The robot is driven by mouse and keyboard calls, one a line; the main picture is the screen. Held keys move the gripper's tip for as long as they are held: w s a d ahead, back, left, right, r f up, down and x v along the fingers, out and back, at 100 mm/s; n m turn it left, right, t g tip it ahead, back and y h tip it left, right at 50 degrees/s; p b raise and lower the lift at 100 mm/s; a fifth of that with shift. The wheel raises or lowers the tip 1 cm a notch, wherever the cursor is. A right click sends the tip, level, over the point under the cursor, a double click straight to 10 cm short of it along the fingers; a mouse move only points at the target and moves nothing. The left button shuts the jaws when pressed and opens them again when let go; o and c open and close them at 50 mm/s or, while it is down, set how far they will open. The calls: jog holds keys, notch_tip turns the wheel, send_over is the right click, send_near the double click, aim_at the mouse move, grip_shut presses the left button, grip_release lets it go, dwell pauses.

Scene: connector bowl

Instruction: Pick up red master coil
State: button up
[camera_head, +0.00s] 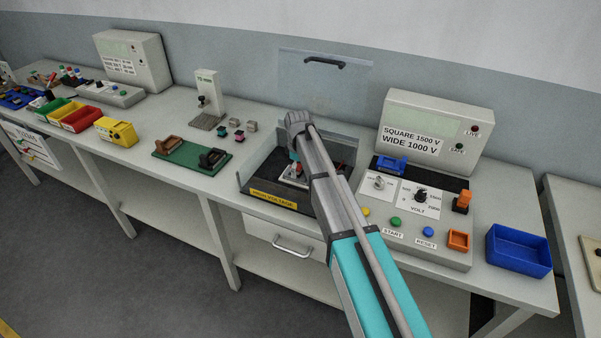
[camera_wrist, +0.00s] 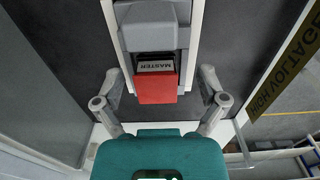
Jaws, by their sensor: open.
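The red master coil (camera_wrist: 157,88) shows in the wrist view as a red block with a MASTER label. It sits in a grey holder (camera_wrist: 148,38) on a pale base. My gripper (camera_wrist: 162,92) is open, with one grey finger to the left of the coil and one to the right. Visible gaps lie between the fingers and the coil, and nothing is gripped. In the head view my arm reaches into the high-voltage box (camera_head: 273,201) and hides most of the holder and the gripper.
The box has clear walls, with a raised clear lid (camera_head: 325,85) behind. A test console (camera_head: 437,125) and a blue tray (camera_head: 518,251) stand to the right. A green fixture board (camera_head: 190,160) and several small connectors lie to the left. Coloured bins (camera_head: 82,118) stand farther left.

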jog(key=shift+c, duration=0.2)
jog(key=c, duration=1.2)
jog(key=shift+r, duration=0.1)
jog(key=shift+r+p, duration=1.2)
jog(key=shift+p, duration=0.1)
jog(key=shift+s+d+r+p, duration=0.65)
jog(key=shift+s+r+p, duration=1.1)
jog(key=shift+s, duration=0.5)
jog(key=shift+s+d+r+p, duration=0.7)
jog(key=shift+s+r+p, duration=1)
jog(key=shift+s, duration=0.5)
jog(key=shift+s+d+r+p, duration=0.65)
jog(key=shift+s+r+p, duration=1.1)
jog(key=shift+s, duration=0.5)
